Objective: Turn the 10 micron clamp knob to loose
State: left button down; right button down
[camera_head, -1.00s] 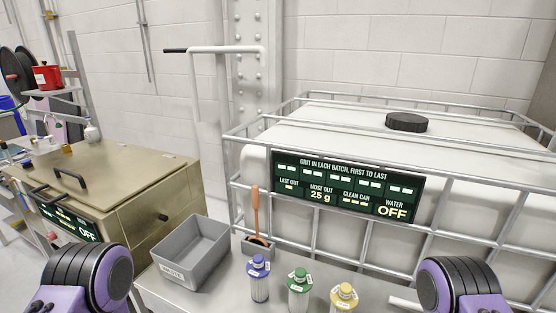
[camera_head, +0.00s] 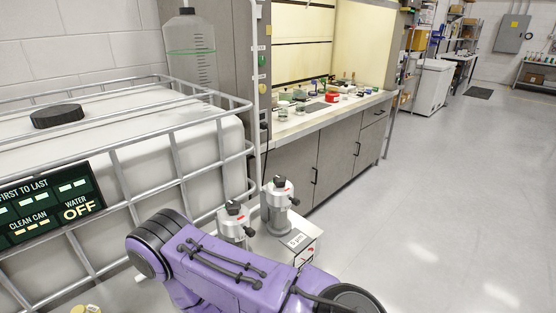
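Two grey upright units with dark tops stand beyond my purple arm in the head view. The farther one (camera_head: 278,205) stands a little right of the nearer one (camera_head: 232,226). A white box (camera_head: 298,242) with a small label that seems to read "5 µm" is beside them. I see no label reading 10 micron, and I cannot tell which part is its clamp knob. My arm hides the lower part of the nearer unit. Neither gripper shows in this view.
A caged white tank (camera_head: 90,160) with a black lid (camera_head: 57,115) and a dark sign (camera_head: 48,205) fills the left. A cabinet bench (camera_head: 330,150) with small items stands behind. The grey floor (camera_head: 450,190) at right is clear.

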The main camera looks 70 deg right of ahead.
aim_at(233, 206)
jog(key=k, duration=1.15)
jog(key=z, duration=1.25)
